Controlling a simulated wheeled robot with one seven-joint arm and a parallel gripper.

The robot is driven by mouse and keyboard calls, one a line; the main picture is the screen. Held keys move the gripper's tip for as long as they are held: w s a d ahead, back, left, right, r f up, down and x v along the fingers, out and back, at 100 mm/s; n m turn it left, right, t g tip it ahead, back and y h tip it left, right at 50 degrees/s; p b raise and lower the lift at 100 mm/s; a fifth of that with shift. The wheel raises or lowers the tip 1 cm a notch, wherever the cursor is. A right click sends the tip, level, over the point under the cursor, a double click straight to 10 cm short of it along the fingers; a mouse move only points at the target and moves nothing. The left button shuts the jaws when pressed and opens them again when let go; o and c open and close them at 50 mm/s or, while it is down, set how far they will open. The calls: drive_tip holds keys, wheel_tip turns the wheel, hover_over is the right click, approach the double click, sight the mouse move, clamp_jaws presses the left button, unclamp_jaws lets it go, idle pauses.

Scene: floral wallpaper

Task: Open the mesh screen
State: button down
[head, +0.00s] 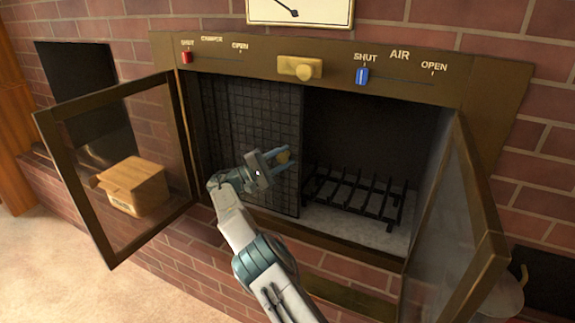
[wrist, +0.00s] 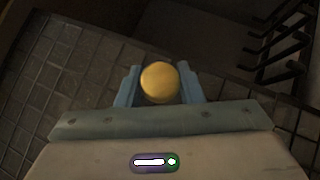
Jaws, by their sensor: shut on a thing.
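The mesh screen (head: 268,118) is a dark grid panel inside the fireplace. It covers the left part of the opening, and the right part is uncovered. A round yellow knob (head: 283,157) sits near the screen's right edge. My gripper (head: 279,160) is at this knob. In the wrist view the blue fingers stand on either side of the knob (wrist: 160,82), shut on it. The mesh (wrist: 90,60) shows behind and around the knob. Part of the screen's lower left is hidden by my gripper.
Two glass doors, left (head: 126,165) and right (head: 455,225), stand swung outward on either side of the opening. A black log grate (head: 355,190) stands inside at the right. A cardboard box (head: 135,186) shows through the left door. A panel with red and blue sliders is above.

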drive_tip(key=shift+w+a+r, duration=0.1)
drive_tip(key=shift+w, duration=0.1)
drive_tip(key=shift+a, duration=0.15)
idle(0.3)
drive_tip(key=c, duration=1)
unclamp_jaws()
drive_tip(key=shift+o, duration=0.2)
